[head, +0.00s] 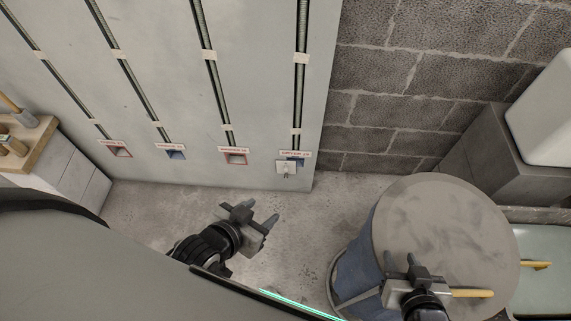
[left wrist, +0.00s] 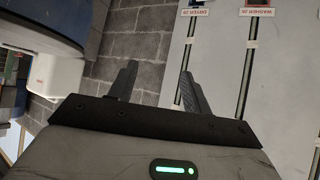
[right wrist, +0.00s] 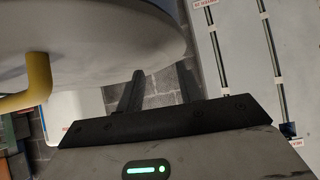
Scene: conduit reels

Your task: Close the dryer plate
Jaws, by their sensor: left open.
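The pale dryer plate (head: 286,168) hangs at the rightmost outlet box, low on the grey wall panel, just under its label. It sits below and left of the dark blue box (head: 298,162), leaving part of that box uncovered. In the left wrist view the label (left wrist: 196,12) shows at the top edge; the plate cannot be made out there. My left gripper (head: 264,211) is open and empty, in front of the panel and apart from the plate. My right gripper (head: 402,261) is open and empty over the round drum top (head: 440,225).
Several other outlet boxes, one being a red-framed box (head: 235,158), line the panel (head: 260,100) to the left. A yellow handle (head: 472,293) lies by my right gripper. A wooden-topped cabinet (head: 40,150) stands left. Floor (head: 310,225) is clear between panel and drum.

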